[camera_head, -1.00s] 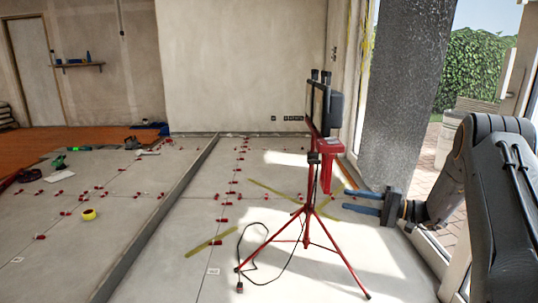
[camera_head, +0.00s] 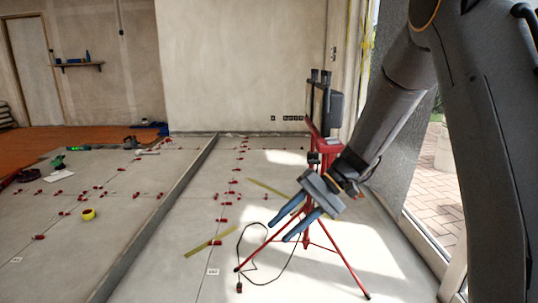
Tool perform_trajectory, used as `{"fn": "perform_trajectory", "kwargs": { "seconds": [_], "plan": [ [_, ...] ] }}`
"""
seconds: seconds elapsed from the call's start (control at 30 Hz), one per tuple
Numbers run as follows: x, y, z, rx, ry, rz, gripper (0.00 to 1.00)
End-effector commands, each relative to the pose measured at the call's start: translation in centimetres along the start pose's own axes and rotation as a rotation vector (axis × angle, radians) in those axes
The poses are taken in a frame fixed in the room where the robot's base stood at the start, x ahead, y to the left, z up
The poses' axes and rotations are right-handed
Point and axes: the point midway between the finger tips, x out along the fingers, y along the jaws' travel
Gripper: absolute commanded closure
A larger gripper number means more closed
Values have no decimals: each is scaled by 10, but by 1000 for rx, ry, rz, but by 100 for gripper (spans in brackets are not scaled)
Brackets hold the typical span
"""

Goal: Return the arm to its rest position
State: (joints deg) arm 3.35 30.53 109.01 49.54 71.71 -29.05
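My gripper (camera_head: 281,231) hangs in front of the red tripod in the head view. Its two blue fingers point down and to the left, with a gap between them and nothing held. My arm comes in from the right side, bent high and reaching down to the gripper. The gripper hides part of the tripod's middle and legs. Whether the fingers touch the tripod cannot be told from this view.
The red tripod (camera_head: 351,270) carries a dark lamp (camera_head: 336,109); its cable lies on the floor. Red levelling clips (camera_head: 223,220), yellow strips (camera_head: 205,245) and a yellow tape roll (camera_head: 88,214) lie on the tiles. A low ledge (camera_head: 150,228) divides the floor.

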Motion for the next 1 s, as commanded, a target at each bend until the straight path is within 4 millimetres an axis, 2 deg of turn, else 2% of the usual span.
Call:
{"fn": "perform_trajectory", "kwargs": {
  "seconds": [0.03,0.1,0.3,0.4,0.6,1.0],
  "plan": [
    [10,-7,25,-20,-18,72,67],
    [21,-9,55,-40,-35,174,67],
    [40,-2,134,-138,-38,442,67],
    [43,6,167,-201,-17,556,67],
    [43,21,206,-315,32,701,67],
    [37,37,244,-473,116,831,67]
  ]
}}
